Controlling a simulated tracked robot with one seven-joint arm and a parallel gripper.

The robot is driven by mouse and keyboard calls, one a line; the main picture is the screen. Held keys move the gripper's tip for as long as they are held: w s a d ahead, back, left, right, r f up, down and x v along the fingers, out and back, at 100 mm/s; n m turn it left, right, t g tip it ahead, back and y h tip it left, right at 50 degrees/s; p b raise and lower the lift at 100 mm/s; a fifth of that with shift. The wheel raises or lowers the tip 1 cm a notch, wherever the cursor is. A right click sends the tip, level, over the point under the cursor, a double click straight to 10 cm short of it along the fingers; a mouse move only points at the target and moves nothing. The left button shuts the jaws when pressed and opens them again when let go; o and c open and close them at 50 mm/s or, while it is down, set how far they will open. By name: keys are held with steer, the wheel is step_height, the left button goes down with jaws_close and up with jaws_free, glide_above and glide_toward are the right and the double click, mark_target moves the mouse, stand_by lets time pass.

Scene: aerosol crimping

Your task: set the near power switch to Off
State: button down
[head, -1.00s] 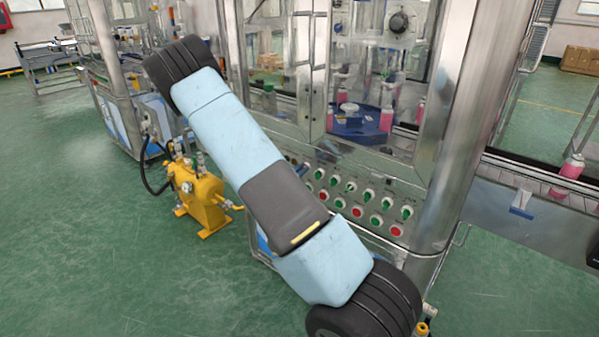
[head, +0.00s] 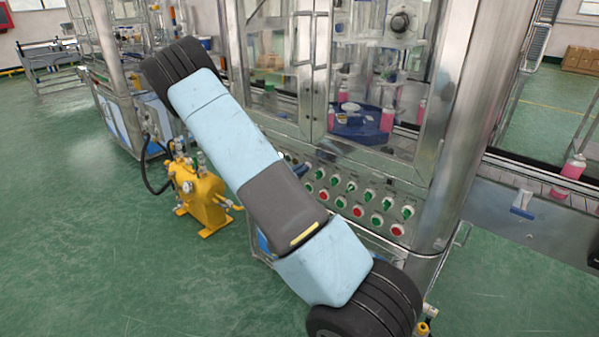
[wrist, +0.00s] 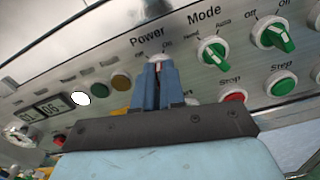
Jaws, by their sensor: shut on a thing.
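The power switch (wrist: 157,58) is under the "Power" label in the wrist view. Only its pale rim and a small part of its knob show; the rest is hidden by the fingers. My gripper (wrist: 158,72) has its two blue fingers shut on the knob, pointing at the panel. The "On" mark is legible at the right of the switch. The knob's exact setting cannot be told. In the head view a blue fingertip (head: 301,171) shows at the panel beside my forearm, which hides the rest of the gripper and the switch.
The control panel (head: 342,167) carries several green switches and red buttons. In the wrist view the green Mode switch (wrist: 212,52) and red Stop button (wrist: 233,96) are close at the right. A steel column (head: 465,120) stands right of the panel. A yellow unit (head: 201,192) stands at left.

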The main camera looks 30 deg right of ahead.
steer(key=shift+w+n, duration=0.15)
steer(key=shift+n, duration=4.05)
steer(key=c, duration=1.2)
jaws_free()
steer(key=shift+w, duration=0.1)
steer(key=shift+a, duration=0.1)
steer(key=v, duration=1.3)
steer(key=shift+a, duration=0.35)
